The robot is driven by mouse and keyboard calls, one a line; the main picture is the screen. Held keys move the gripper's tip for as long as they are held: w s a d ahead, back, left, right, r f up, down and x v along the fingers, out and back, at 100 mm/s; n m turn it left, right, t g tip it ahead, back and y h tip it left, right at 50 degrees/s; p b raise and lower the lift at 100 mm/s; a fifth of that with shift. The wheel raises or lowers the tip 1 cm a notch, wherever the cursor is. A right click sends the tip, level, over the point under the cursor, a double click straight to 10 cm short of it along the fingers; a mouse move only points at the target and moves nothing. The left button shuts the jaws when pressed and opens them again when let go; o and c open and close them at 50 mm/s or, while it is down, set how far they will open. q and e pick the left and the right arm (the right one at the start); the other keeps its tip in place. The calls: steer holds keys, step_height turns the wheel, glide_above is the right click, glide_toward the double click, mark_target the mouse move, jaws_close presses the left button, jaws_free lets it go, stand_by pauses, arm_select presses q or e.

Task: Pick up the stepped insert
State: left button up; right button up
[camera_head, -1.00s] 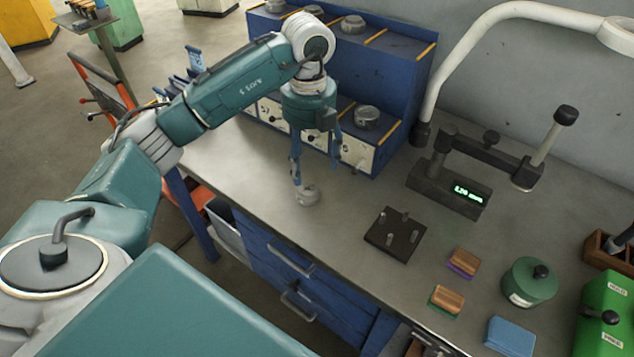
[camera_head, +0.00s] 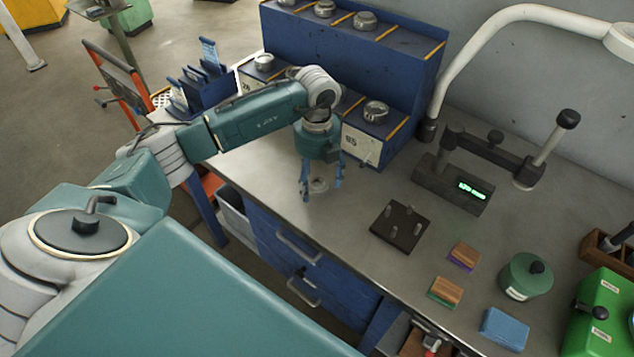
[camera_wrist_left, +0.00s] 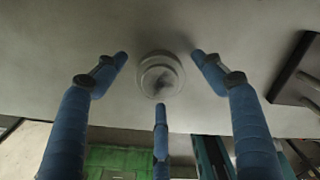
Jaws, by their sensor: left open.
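The stepped insert (camera_head: 319,185) is a small round grey metal piece with stepped rings, standing on the grey workbench (camera_head: 340,235). In the left wrist view the insert (camera_wrist_left: 160,75) sits between the spread fingers, near the top middle. My left gripper (camera_head: 320,188) points down over it with blue fingers apart. In the left wrist view the left gripper (camera_wrist_left: 160,85) is open and empty, its fingers around the insert with gaps visible. Whether any finger touches it cannot be told. My right gripper is not in view.
A dark plate with pegs (camera_head: 400,226) lies right of the gripper. A blue shelf rack (camera_head: 350,45) with similar round metal pieces stands behind. A measuring stand (camera_head: 450,185), two wooden-backed brushes (camera_head: 445,292) and a green pot (camera_head: 525,277) are farther right.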

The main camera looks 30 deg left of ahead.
arm_select(q)
jaws_close()
steer(key=shift+r, duration=0.1)
